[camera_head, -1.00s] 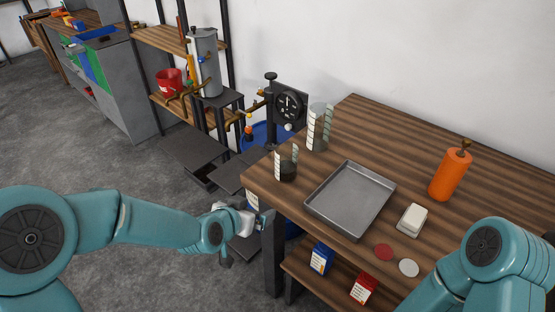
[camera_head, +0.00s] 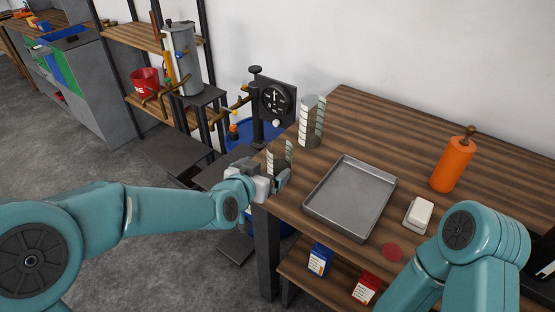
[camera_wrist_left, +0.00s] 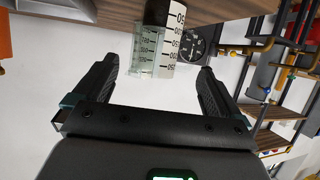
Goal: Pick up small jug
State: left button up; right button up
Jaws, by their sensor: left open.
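The small jug (camera_head: 289,152), a clear beaker with a pale scale strip, stands at the table's left corner. My left gripper (camera_head: 281,181) is beside it at the table edge, on the near side, and covers its lower part. In the left wrist view, turned upside down, the small jug (camera_wrist_left: 168,38) with its black-numbered scale and dark bottom shows beyond and between the two fingertips (camera_wrist_left: 157,75). The left jaws are open with nothing between them. My right arm shows at the right, but its gripper is out of sight.
A taller jug (camera_head: 308,125) stands just behind the small one. A grey metal tray (camera_head: 350,200) lies to the right, with a white block on a dish (camera_head: 419,214) and an orange bottle (camera_head: 452,164) further right. A gauge stand (camera_head: 275,105) is behind the corner.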

aim_at(275, 164)
pick_arm(q)
jog(key=x, duration=0.3)
jog(key=shift+w+d, duration=0.25)
jog(key=shift+w, duration=0.05)
jog(key=p+x, duration=0.1)
jog(key=x, duration=0.4)
jog(key=shift+d+f+p, duration=0.1)
jog(key=shift+f+p, duration=0.15)
jog(key=shift+p, duration=0.15)
jog(key=shift+w+f, duration=0.15)
jog(key=shift+w, duration=0.05)
jog(key=c, duration=1.3)
jog(key=shift+o, duration=0.2)
